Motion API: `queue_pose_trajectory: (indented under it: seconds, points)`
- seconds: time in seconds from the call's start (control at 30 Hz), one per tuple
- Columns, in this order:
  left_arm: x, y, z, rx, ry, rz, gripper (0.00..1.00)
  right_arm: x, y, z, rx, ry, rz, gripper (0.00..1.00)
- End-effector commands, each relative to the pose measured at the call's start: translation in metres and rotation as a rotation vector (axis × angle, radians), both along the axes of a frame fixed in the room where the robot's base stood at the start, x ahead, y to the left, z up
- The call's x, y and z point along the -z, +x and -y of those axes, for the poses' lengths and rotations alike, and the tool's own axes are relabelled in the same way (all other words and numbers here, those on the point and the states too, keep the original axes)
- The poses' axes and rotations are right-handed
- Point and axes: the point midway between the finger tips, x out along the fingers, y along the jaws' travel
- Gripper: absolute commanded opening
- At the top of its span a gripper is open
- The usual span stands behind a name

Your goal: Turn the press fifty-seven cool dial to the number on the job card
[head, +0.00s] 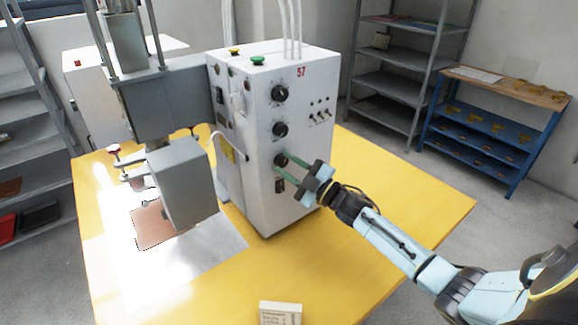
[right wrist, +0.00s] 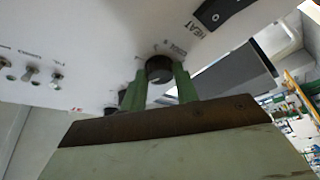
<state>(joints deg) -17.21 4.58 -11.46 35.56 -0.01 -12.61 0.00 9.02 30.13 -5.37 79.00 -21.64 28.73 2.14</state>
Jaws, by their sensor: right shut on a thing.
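The white press control box (head: 295,200) bears a red 57 and a column of three black dials. My right gripper (head: 287,163) is shut on the lowest dial (head: 280,159). In the right wrist view this black round dial (right wrist: 159,69) sits between the two green fingers, against the white panel. My left gripper is not in view.
The upper dial (head: 279,93) and middle dial (head: 280,129) are just above the held one, with small toggle switches (head: 320,114) to their right. The grey press head (head: 182,185) stands left. The yellow table (head: 350,250) is clear at front right.

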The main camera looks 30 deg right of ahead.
Motion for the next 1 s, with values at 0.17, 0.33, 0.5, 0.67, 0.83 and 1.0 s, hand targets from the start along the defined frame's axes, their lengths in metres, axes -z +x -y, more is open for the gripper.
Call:
queue_pose_trajectory:
  seconds: [0.17, 0.33, 0.5, 0.67, 0.83, 1.0]
  points:
    - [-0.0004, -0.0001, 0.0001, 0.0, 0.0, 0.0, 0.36, 0.0007, -0.0001, 0.0006, 0.002, -0.027, -0.001, 0.07]
    - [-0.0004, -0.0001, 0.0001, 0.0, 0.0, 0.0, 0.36, 0.0008, -0.0001, 0.0005, 0.002, -0.031, 0.0, 0.07]
    - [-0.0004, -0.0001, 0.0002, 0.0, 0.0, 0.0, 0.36, 0.0008, -0.0001, 0.0005, 0.002, -0.03, 0.0, 0.07]
    - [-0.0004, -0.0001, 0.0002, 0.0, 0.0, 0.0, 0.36, 0.0007, -0.0001, 0.0005, 0.001, -0.029, 0.0, 0.43]
    - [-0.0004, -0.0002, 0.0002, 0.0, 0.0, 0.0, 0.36, 0.0003, 0.0, 0.0003, 0.001, -0.028, 0.001, 0.51]
    - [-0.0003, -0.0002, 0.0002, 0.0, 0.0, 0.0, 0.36, 0.0004, -0.0006, 0.0005, 0.001, -0.028, 0.001, 0.51]
